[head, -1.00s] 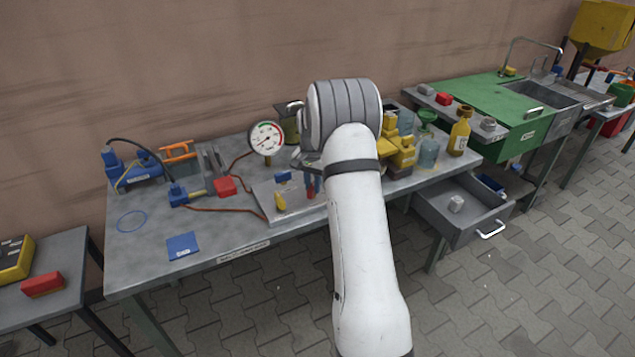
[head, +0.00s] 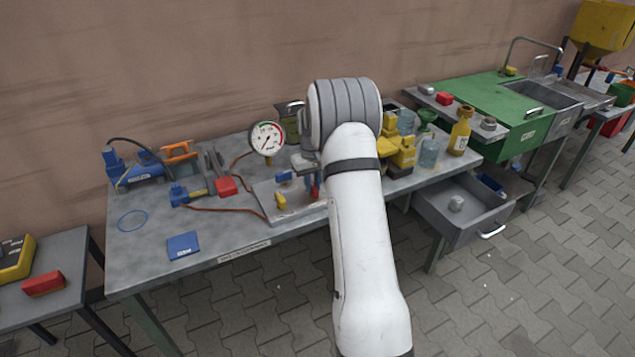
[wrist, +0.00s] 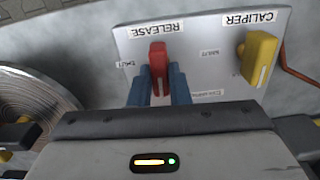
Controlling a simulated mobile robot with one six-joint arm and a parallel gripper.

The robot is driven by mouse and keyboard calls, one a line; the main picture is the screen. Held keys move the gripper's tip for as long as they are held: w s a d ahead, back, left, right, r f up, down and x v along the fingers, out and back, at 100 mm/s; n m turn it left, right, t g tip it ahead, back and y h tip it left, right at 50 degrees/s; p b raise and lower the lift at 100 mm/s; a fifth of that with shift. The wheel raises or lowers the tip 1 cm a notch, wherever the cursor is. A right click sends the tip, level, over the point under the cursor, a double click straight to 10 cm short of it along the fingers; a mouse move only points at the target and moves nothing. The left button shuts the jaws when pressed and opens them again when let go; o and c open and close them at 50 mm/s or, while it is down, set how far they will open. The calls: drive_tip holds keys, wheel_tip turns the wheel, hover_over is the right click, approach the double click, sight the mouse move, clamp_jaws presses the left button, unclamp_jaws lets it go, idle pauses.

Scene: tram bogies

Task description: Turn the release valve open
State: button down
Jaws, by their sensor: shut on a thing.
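The red release valve handle (wrist: 158,68) sits on a pale panel (wrist: 200,35) under an upside-down RELEASE label. My gripper (wrist: 165,85) is shut on this handle, with one blue finger on each side of it. In the wrist view the handle runs straight down between the fingers. In the head view my gripper (head: 311,190) is at the panel's right part, and a bit of the red handle (head: 315,193) shows; my arm hides the rest. The yellow CALIPER handle (wrist: 259,55) stands apart from my fingers; it also shows in the head view (head: 281,202).
A round gauge (head: 267,138) stands behind the panel. A blue part (head: 284,177) is close to my gripper's left. Yellow blocks (head: 398,150) and bottles (head: 460,132) stand right of my arm. An open drawer (head: 462,220) juts out at the right. The table's front left is mostly clear.

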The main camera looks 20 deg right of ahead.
sight(313, 186)
drive_tip(key=shift+s+f+n, duration=0.2)
drive_tip(key=shift+f+n, duration=0.05)
drive_tip(key=shift+n, duration=0.15)
drive_tip(key=c, duration=1.4)
unclamp_jaws()
drive_tip(key=shift+r, duration=0.15)
drive_tip(key=shift+o, duration=0.2)
drive_tip(key=shift+w, duration=0.1)
drive_tip(key=shift+r, duration=3.95)
